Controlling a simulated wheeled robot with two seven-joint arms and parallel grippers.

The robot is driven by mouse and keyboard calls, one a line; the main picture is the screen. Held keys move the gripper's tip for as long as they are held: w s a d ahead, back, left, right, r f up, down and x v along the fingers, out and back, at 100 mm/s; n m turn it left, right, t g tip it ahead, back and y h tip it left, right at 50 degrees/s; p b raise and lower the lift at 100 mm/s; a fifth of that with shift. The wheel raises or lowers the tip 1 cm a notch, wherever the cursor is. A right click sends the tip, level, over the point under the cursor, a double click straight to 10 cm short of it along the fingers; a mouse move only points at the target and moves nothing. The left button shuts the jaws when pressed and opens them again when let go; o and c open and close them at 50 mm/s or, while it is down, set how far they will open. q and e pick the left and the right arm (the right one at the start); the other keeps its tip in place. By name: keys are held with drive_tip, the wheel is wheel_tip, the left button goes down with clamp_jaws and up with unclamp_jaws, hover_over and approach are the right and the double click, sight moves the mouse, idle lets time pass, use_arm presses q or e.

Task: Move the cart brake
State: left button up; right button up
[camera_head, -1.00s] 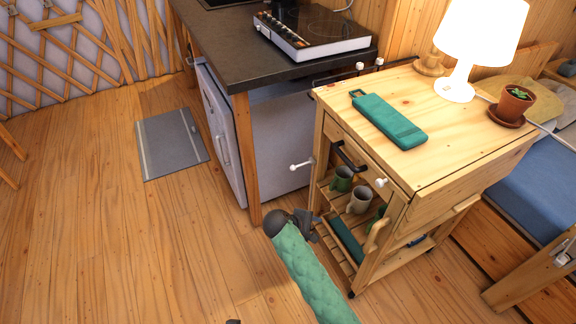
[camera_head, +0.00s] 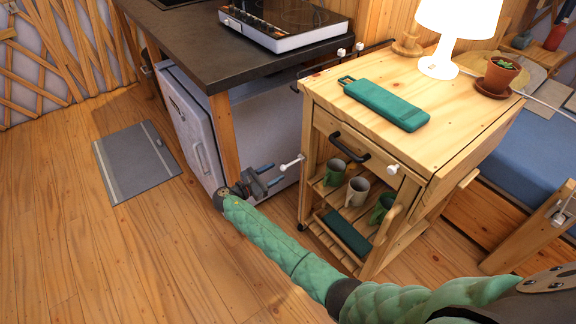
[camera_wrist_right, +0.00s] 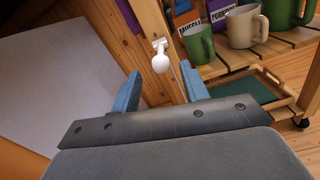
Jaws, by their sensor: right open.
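The wooden cart (camera_head: 440,110) stands right of centre in the head view. A white round-ended lever (camera_head: 291,162), which looks like the cart brake, sticks out from its left front post. The right wrist view shows this white lever (camera_wrist_right: 160,62) ahead of the fingers, roughly in line with the gap between them. My right gripper (camera_head: 270,175) is open, its blue fingertips pointing at the lever from the left and a little short of it. In the wrist view the open gripper (camera_wrist_right: 160,82) holds nothing. My left gripper is not in view.
Several mugs (camera_head: 357,190) stand on the cart's shelf. A teal case (camera_head: 385,104), a lit lamp (camera_head: 440,68) and a potted plant (camera_head: 497,75) are on top. A counter (camera_head: 235,50) with a white appliance (camera_head: 190,120) stands behind my gripper. The floor at left is clear around a grey mat (camera_head: 136,160).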

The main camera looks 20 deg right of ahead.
sight(285, 167)
drive_tip(key=shift+x, duration=3.85)
clamp_jaws()
